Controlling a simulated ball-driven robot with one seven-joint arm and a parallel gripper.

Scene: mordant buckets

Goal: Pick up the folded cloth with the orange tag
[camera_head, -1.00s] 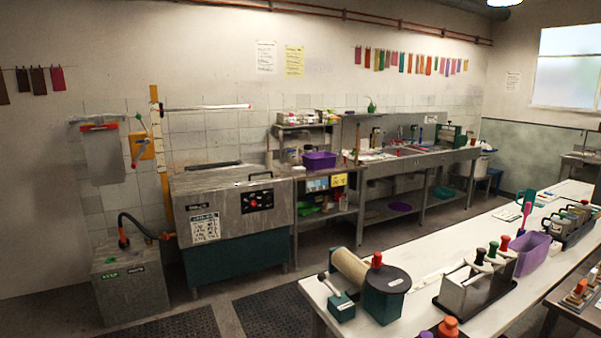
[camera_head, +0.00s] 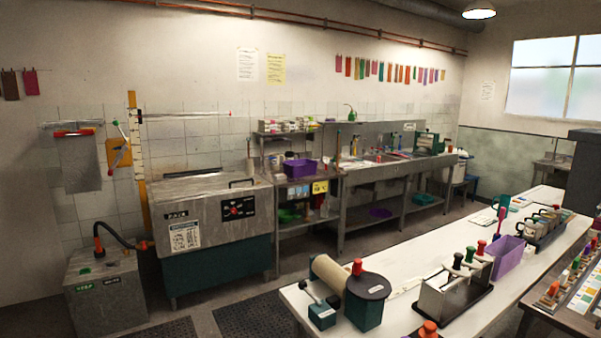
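I cannot make out a folded cloth with an orange tag for certain. A grey cloth or sheet (camera_head: 80,165) hangs on the tiled wall at the far left, with an orange-red bar (camera_head: 73,132) across its top; I cannot tell whether it is folded. My gripper is not in view.
A long white table (camera_head: 420,262) on the right bears a roller device (camera_head: 335,272), a rack (camera_head: 452,297) of coloured-knob tools and a purple bin (camera_head: 508,258). A steel machine (camera_head: 205,220) and sink counter (camera_head: 385,165) line the back wall. Floor between is mostly clear, with dark mats (camera_head: 255,315).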

